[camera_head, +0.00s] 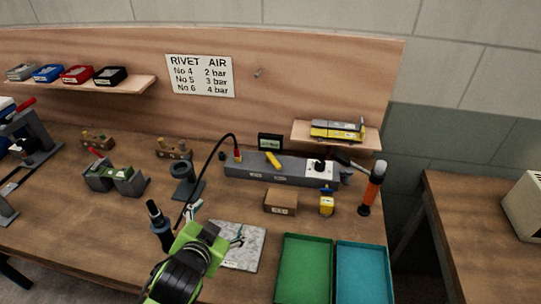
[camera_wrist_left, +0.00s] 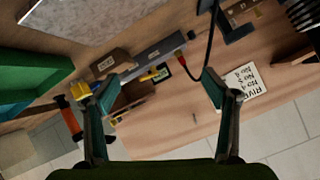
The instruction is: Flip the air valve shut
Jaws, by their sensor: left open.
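The air valve's yellow lever (camera_head: 272,160) sits on top of the long grey manifold (camera_head: 255,174) at the back of the bench, slanted across it. In the left wrist view the yellow lever (camera_wrist_left: 158,74) appears between the fingers but well beyond them, on the manifold (camera_wrist_left: 155,54). My left gripper (camera_head: 217,222) is open and empty, in front of and to the left of the manifold, apart from it. Its two fingers also frame the left wrist view (camera_wrist_left: 160,79). My right gripper is not in view.
A black hose (camera_head: 213,152) arches from the red fitting at the manifold's left. A cardboard box (camera_head: 281,201) and a small yellow box (camera_head: 326,206) stand before the manifold. Green (camera_head: 304,270) and teal (camera_head: 362,275) trays lie in front.

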